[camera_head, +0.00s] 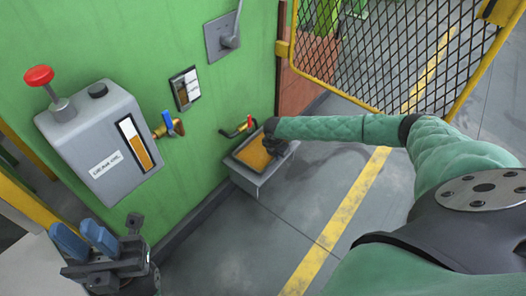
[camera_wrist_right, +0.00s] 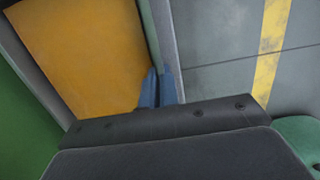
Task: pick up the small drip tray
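The small drip tray (camera_head: 262,179) is a grey open box holding orange-yellow liquid, by the green wall below a small tap. It fills the upper left of the right wrist view, where its side wall (camera_wrist_right: 166,35) shows. My right gripper (camera_head: 274,147) is at the tray's right edge. Its blue fingers (camera_wrist_right: 158,86) are close together, one on the liquid side and one on the outer side, with the tray wall between them. Their tips are hidden in the head view. My left gripper (camera_head: 84,238) is open and empty at the lower left, away from the tray.
A tap with a red handle (camera_head: 249,122) sticks out above the tray. A grey oil box (camera_head: 100,140) with a red knob and sight glass hangs on the green wall. A yellow-framed mesh gate (camera_head: 390,50) stands behind. Grey floor with a yellow stripe (camera_head: 345,215) lies free to the right.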

